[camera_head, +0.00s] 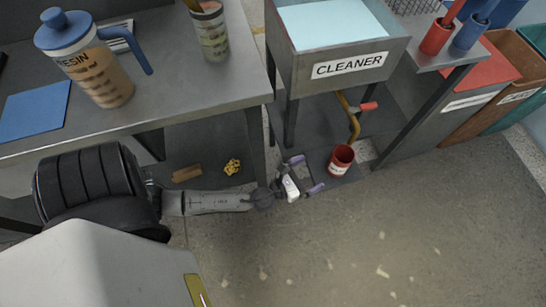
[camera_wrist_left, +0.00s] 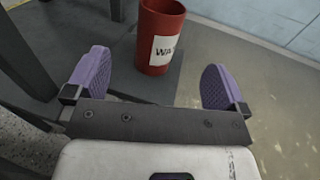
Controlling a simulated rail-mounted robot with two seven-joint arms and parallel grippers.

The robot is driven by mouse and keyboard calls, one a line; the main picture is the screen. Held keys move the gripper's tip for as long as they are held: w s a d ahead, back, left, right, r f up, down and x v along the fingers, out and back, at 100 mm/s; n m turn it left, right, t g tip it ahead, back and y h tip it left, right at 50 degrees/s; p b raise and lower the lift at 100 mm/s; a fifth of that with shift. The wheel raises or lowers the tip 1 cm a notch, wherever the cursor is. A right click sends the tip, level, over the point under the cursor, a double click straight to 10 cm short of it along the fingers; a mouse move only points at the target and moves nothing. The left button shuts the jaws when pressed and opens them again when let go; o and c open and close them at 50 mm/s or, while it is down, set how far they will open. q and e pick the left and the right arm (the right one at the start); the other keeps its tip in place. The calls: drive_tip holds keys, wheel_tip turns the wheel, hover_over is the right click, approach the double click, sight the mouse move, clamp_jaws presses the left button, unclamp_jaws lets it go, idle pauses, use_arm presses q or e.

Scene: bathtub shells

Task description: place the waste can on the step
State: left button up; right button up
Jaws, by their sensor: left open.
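The waste can (camera_head: 341,160) is a small red cup-shaped bin with a white label, upright below the cleaner sink. It stands on a low dark grey flat surface (camera_head: 320,158), which looks like the step. My left gripper (camera_head: 306,174) has purple finger pads spread apart with nothing between them, just left of the can. In the left wrist view, the can (camera_wrist_left: 157,40) stands beyond the fingertips (camera_wrist_left: 157,75), on the dark grey surface (camera_wrist_left: 148,88). A gap shows between the pads and the can. My right gripper is not in view.
The cleaner sink (camera_head: 335,67) on legs, with a yellow pipe and red valve (camera_head: 368,106), overhangs the can. A grey workbench (camera_head: 160,100) holds a resin jug (camera_head: 88,62). A crumpled yellow piece (camera_head: 232,167) lies underneath. Open floor (camera_head: 400,230) lies in front.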

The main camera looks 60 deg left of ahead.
use_arm(q)
drive_tip(key=s+a+r+n+g+y, duration=0.1)
drive_tip(key=s+a+n+g+y, duration=0.15)
drive_tip(key=n, duration=0.75)
drive_tip(key=s+a+r+n+g+y, duration=0.1)
drive_tip(key=s+a+n+g+y, duration=0.2)
drive_tip(key=n, duration=0.7)
drive_tip(key=s+d+n+g+h, duration=0.6)
drive_tip(key=s+d+n+g, duration=0.2)
drive_tip(key=s+n, duration=0.5)
drive_tip(key=shift+s+d+n+g, duration=0.15)
drive_tip(key=shift+d+n+g, duration=0.1)
drive_tip(key=shift+n+g, duration=0.15)
